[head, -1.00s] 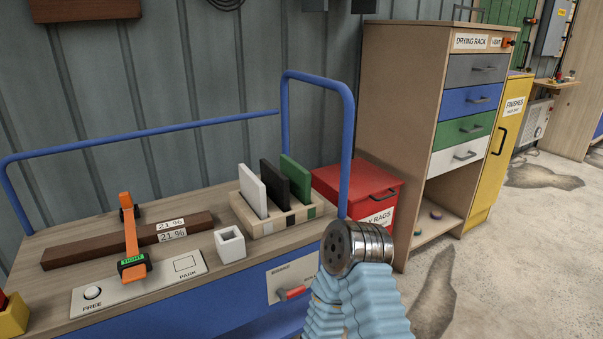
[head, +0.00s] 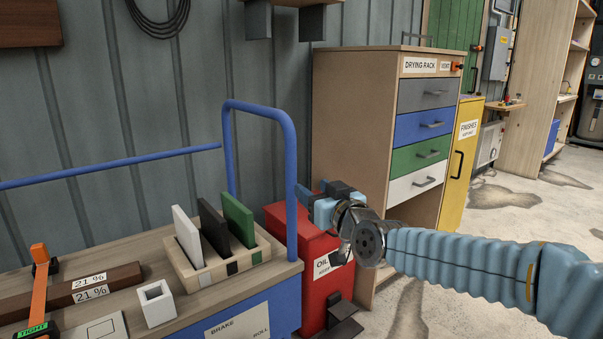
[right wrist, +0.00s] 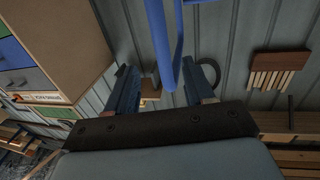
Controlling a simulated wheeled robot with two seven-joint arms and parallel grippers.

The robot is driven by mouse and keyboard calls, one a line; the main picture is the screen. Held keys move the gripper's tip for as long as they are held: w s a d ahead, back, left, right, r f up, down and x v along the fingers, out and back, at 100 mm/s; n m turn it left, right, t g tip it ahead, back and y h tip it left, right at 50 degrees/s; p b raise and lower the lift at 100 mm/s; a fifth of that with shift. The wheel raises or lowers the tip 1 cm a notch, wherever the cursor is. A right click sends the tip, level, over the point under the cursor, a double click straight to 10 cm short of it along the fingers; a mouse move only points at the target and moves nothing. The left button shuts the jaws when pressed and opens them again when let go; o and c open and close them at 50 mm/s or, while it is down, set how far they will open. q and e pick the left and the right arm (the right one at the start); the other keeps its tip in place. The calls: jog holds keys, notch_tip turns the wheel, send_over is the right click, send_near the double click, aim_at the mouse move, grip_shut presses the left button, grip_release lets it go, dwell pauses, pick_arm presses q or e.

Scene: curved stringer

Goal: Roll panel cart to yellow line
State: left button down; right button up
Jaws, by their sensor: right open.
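The panel cart is at the left of the head view, with a wooden deck (head: 120,300) and a blue tubular handle (head: 289,170) at its right end. A brake/roll plate (head: 236,325) is on its blue front, partly cut off by the frame. My right gripper (head: 305,196) is open, just right of the handle's near upright. In the right wrist view, the blue handle tube (right wrist: 160,45) shows between the open fingers (right wrist: 160,80); I cannot tell whether it touches them. My left gripper and the yellow line are not in view.
A white, a black and a green panel stand in a wooden rack (head: 218,262) on the cart, near a small white box (head: 155,303). A red oily-rags bin (head: 312,262) stands right of the cart. Beyond are the drying rack (head: 350,130) and yellow cabinet (head: 461,165). Floor at right is open.

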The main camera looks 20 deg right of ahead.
aim_at(293, 175)
jog(key=w, duration=0.4)
jog(key=w+a+p, duration=0.1)
jog(key=w, duration=0.3)
jog(key=w+a+p, duration=0.1)
jog(key=w, duration=0.3)
grip_shut()
